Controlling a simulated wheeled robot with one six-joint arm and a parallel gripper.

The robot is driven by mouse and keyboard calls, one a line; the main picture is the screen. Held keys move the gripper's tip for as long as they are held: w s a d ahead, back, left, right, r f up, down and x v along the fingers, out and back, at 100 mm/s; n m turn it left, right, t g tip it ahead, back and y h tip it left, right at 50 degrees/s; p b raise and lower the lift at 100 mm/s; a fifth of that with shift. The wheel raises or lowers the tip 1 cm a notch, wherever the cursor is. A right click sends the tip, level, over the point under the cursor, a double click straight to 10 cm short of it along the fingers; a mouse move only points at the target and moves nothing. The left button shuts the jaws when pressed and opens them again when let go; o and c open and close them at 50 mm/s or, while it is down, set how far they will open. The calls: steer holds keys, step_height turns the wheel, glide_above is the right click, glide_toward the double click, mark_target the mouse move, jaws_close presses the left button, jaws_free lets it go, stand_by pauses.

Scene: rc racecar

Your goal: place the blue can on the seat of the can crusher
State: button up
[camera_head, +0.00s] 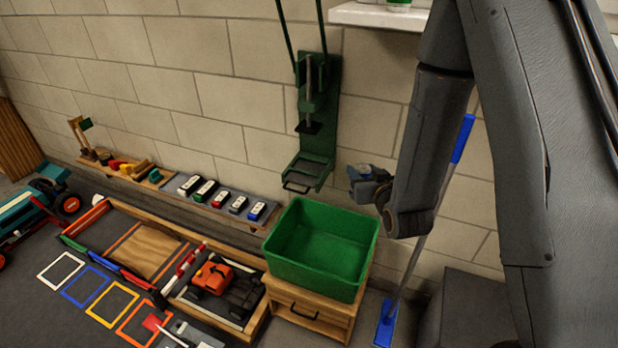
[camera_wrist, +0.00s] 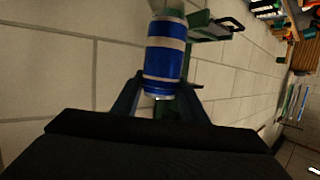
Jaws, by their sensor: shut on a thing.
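The green can crusher (camera_head: 333,110) is fixed to the block wall, its handle bars running up out of view. Its press plate (camera_head: 308,127) hangs above the low seat (camera_head: 306,168), which looks empty and has a dark loop at its front. My gripper (camera_head: 362,182) is just right of the seat at about its height, apart from it in the picture. In the wrist view my gripper (camera_wrist: 158,97) is shut on the blue can (camera_wrist: 164,62), which has silver bands. Part of the crusher (camera_wrist: 225,27) shows beyond the can. In the head view the can is hard to make out.
A green bin (camera_head: 318,282) stands on a wooden drawer box (camera_head: 308,312) below the crusher. A shelf of toy cars (camera_head: 220,200) runs along the wall to the left. A blue-handled mop (camera_head: 425,235) leans behind my arm. A white ledge (camera_head: 378,16) is above.

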steer(key=w+a+f+n+g+y+b, duration=0.1)
steer(key=w+a+f+n+y+b, duration=0.25)
steer(key=a+b, duration=0.45)
steer(key=shift+m+h, duration=0.25)
steer(key=shift+m, duration=0.1)
steer(key=r+x, duration=0.1)
steer(key=x, duration=0.5)
steer(key=r+p+x, duration=0.1)
steer(key=x, duration=0.4)
steer(key=w+r+p+x, duration=0.1)
steer(key=r+x, duration=0.1)
steer(key=x, duration=0.4)
steer(key=shift+w+a, duration=0.35)
steer(key=shift+w, duration=0.05)
steer(key=shift+f, duration=0.15)
steer(key=o, duration=1.1)
steer(key=v, duration=1.2)
steer(key=shift+b, duration=0.4)
